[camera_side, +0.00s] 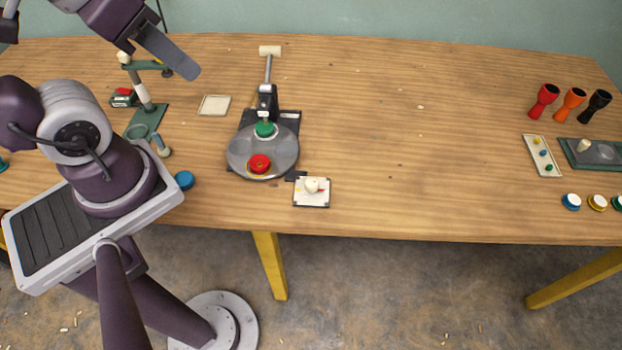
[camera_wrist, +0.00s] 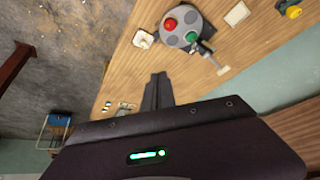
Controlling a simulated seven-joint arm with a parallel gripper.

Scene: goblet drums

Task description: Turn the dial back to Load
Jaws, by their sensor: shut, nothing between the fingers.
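The dial is a whitish knob (camera_side: 312,185) on a small square white panel (camera_side: 313,201) near the front edge of the table, right of the round turntable. Yellow and red marks show beside the knob; the lettering and exact pointer direction are too small to read. The panel also shows in the wrist view (camera_wrist: 142,38), above and left of the fingers. My gripper (camera_wrist: 158,76) is shut and empty, well away from the dial. In the side view it is raised high at the upper left (camera_side: 185,66), above the table.
The round grey turntable (camera_side: 280,157) carries a green piece (camera_side: 264,129) and a red piece (camera_side: 260,164), with a lever press (camera_side: 267,95) behind. A green stand (camera_side: 143,100) is at left. Goblet drums (camera_side: 570,103) stand far right. The table between is clear.

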